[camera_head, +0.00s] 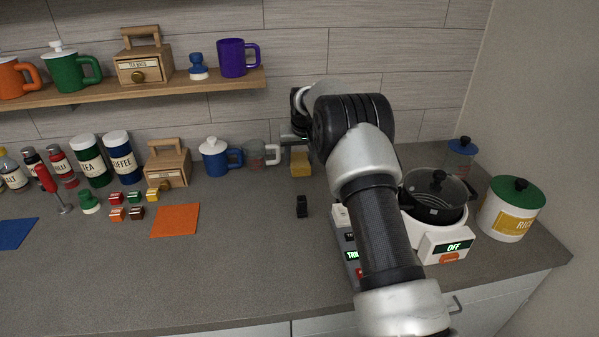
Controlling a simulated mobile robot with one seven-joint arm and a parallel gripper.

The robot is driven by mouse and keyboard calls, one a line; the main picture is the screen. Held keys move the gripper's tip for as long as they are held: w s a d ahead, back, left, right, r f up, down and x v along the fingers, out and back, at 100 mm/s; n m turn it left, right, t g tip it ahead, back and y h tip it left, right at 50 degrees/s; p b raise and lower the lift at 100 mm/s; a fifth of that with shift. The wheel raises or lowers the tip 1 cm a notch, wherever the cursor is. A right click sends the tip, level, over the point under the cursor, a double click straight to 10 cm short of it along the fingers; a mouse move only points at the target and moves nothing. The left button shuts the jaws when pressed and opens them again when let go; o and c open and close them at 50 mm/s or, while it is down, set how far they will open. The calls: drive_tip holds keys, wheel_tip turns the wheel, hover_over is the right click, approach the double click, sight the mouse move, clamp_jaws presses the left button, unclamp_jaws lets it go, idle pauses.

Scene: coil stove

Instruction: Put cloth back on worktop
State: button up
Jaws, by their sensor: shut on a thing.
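My gripper (287,137) is close to the back wall, above the rear of the worktop (240,265). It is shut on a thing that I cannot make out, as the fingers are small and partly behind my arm. A yellow piece (300,164) shows just below the gripper; I cannot tell whether it is a cloth or a block, or whether it touches the fingers. A flat orange square, cloth-like (175,220), lies on the worktop at the left middle. A flat blue square (16,233) lies at the far left.
A blue lidded mug (215,158) and a glass mug (257,155) stand left of the gripper. A pot (437,196) sits on the white stove (446,247), right of my arm. A shelf (150,92) runs above. The worktop's front middle is clear.

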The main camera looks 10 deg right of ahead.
drive_tip(key=shift+f, duration=2.45)
drive_tip(key=shift+f, duration=0.1)
drive_tip(key=shift+f, duration=0.2)
drive_tip(key=o, duration=1)
drive_tip(key=shift+r, duration=0.1)
